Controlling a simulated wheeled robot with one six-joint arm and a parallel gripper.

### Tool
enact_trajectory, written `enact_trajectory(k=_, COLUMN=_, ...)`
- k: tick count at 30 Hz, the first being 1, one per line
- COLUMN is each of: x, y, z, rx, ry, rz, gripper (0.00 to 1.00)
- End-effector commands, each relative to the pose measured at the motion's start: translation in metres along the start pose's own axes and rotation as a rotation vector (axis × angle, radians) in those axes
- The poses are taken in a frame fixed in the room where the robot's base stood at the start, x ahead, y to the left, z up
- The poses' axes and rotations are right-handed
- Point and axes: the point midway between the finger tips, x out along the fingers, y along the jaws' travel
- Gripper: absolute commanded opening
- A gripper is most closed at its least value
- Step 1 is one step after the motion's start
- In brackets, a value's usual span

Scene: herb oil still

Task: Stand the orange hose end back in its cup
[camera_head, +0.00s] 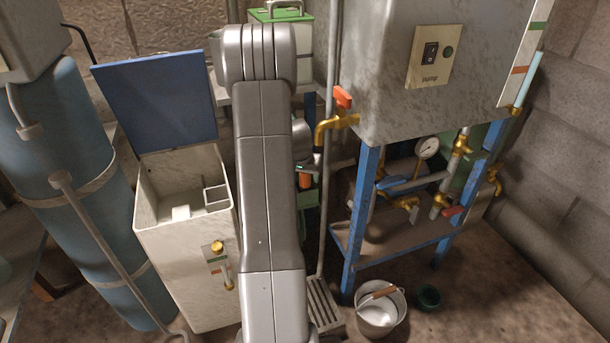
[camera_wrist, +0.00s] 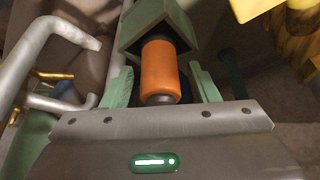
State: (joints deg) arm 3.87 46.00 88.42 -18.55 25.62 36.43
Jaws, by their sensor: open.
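The orange hose end (camera_wrist: 160,70) is in the middle of the wrist view, with a grey metal collar at its near end. Its far end reaches into an angular green holder (camera_wrist: 146,14), which looks like its cup; how deep it sits is hidden. My gripper (camera_wrist: 161,86) is open, with one green finger on each side of the hose end and gaps visible between. In the head view my gripper (camera_head: 307,168) is partly behind my arm, just above the orange hose end (camera_head: 305,181). The green holder (camera_head: 308,196) shows below it.
A blue-legged stand (camera_head: 362,220) is at the right. An open-lidded white box (camera_head: 190,270) is at the left. A bucket (camera_head: 381,315) stands on the floor.

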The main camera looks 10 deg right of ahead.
Motion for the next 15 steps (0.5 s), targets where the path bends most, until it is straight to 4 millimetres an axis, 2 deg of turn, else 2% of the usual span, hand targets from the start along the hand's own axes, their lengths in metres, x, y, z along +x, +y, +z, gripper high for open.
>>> enact_trajectory(k=2, x=-0.004, y=0.0, z=-0.002, rx=0.0, ry=0.0, rz=0.0, gripper=0.54)
enact_trajectory(k=9, x=-0.046, y=-0.001, z=-0.003, rx=-0.001, ry=0.003, rz=-0.001, gripper=0.54)
enact_trajectory(k=15, x=-0.072, y=0.0, z=-0.002, rx=-0.001, ry=0.0, rz=0.0, gripper=0.54)
